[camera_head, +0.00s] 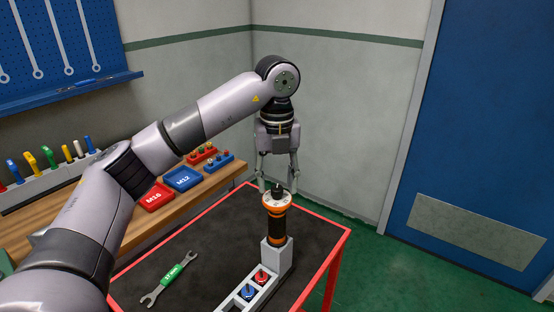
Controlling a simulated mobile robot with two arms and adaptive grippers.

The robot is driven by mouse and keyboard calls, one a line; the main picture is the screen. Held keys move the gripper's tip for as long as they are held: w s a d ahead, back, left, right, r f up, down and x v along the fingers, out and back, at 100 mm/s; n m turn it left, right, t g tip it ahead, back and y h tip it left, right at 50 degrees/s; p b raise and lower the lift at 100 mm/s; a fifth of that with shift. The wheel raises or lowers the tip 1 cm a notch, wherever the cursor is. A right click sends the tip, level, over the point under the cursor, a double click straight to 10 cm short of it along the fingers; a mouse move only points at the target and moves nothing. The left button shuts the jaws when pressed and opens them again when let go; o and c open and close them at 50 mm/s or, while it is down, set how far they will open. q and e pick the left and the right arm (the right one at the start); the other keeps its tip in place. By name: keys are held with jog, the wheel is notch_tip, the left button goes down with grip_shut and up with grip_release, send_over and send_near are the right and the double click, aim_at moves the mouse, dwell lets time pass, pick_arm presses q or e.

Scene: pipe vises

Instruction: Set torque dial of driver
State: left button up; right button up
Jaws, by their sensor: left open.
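The driver (276,226) stands upright at the end of a light grey holder (273,257) on the dark-topped table. It has a black and orange body, an orange ring and a pale dial face (276,200) with a black knob at the top. My left gripper (277,188) points down right over the driver, with its open fingers on either side of the knob. I cannot tell whether the fingertips touch the dial. The markings on the dial are too small to read. My right gripper is not in view.
The holder also carries a red knob (262,277) and a blue knob (248,292). A green-handled wrench (170,279) lies on the red-edged table (205,240). Behind it, a wooden bench (130,215) bears red and blue trays. A blue door (490,130) is at right.

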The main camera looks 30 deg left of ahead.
aim_at(277, 187)
pick_arm(q)
notch_tip(277, 187, up, 11)
dwell(0.4)
dwell(0.5)
